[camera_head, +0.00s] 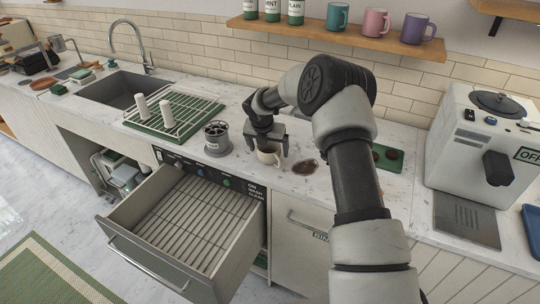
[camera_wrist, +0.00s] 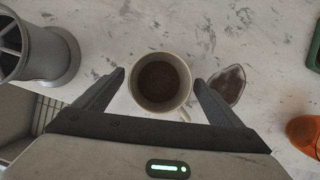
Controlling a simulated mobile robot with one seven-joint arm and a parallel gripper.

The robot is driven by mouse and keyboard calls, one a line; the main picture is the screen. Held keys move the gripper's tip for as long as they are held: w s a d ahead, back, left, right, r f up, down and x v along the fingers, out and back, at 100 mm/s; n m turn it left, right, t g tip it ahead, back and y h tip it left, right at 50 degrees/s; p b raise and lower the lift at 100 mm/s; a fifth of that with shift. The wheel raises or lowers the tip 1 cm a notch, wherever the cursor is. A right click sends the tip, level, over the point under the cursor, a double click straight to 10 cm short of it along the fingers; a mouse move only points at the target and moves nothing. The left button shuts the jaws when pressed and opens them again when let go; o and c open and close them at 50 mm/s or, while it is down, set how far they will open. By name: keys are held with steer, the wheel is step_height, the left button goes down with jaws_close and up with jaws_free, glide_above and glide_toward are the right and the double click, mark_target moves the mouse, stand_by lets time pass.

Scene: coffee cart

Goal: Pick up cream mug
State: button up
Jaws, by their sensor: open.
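The cream mug (camera_head: 268,155) stands upright on the white marbled counter, below my gripper (camera_head: 268,146). In the wrist view the mug (camera_wrist: 160,106) is seen from above with dark brown contents, and its handle (camera_wrist: 185,115) points to the lower right. My gripper (camera_wrist: 160,88) is open, with one finger on each side of the mug. A small gap shows between each finger and the mug wall. The far side of the mug is partly hidden by the fingers in the head view.
A brown spill (camera_head: 306,167) lies right of the mug. A grey slotted holder (camera_head: 217,138) stands to its left. An open drawer (camera_head: 185,225) with a rack juts out below the counter. A green drying rack (camera_head: 175,112), a sink (camera_head: 118,88) and a coffee machine (camera_head: 485,145) stand farther off.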

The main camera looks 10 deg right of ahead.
steer(key=shift+c, duration=0.5)
steer(key=shift+r, duration=0.1)
steer(key=c, duration=1.3)
